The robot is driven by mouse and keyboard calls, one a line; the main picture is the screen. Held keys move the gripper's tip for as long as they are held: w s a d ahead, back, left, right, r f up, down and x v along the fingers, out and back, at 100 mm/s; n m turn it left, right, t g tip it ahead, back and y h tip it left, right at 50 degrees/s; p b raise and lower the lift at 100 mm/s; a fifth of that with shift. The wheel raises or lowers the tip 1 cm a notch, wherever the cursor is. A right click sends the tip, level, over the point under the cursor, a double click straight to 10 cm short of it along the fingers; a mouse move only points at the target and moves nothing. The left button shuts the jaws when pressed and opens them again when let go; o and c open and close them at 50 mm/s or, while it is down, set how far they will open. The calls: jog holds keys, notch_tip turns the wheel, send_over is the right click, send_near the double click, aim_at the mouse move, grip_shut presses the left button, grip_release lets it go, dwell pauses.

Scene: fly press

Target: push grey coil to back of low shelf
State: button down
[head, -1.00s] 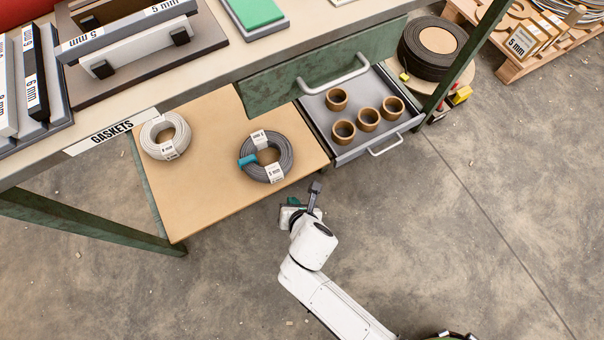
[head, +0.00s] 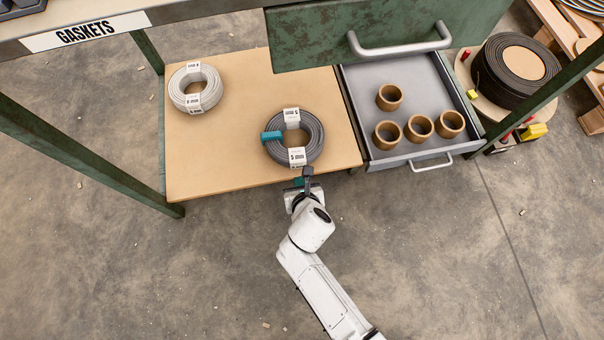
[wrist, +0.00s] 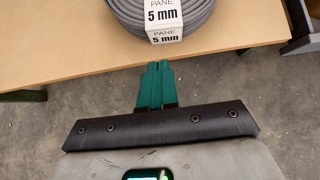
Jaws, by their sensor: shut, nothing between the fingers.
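The grey coil (head: 318,139) lies flat near the front edge of the low shelf (head: 220,150), right of its middle. It has white labels and a teal clip on its left side. In the wrist view the coil (wrist: 205,22) shows its front label reading "PANE 5 mm". My gripper (head: 300,182) is at the shelf's front edge, just in front of the coil. In the wrist view the green fingers (wrist: 157,66) are together and empty, pointing at the label with a small gap.
A white coil (head: 195,87) lies on the shelf at the back left. An open drawer (head: 400,85) with several brown rings stands right of the shelf. A green table leg (head: 90,155) stands at the left. The shelf behind the grey coil is clear.

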aim_at(294, 162)
jog(key=w+b, duration=0.1)
jog(key=w+f+b, duration=0.1)
jog(key=w+a+f+b, duration=0.1)
jog(key=w, duration=0.1)
jog(key=shift+w, duration=0.1)
jog(key=shift+w+a+r+b, duration=0.15)
jog(key=shift+w+a+b, duration=0.15)
jog(key=shift+w, duration=0.3)
jog(key=shift+r, duration=0.1)
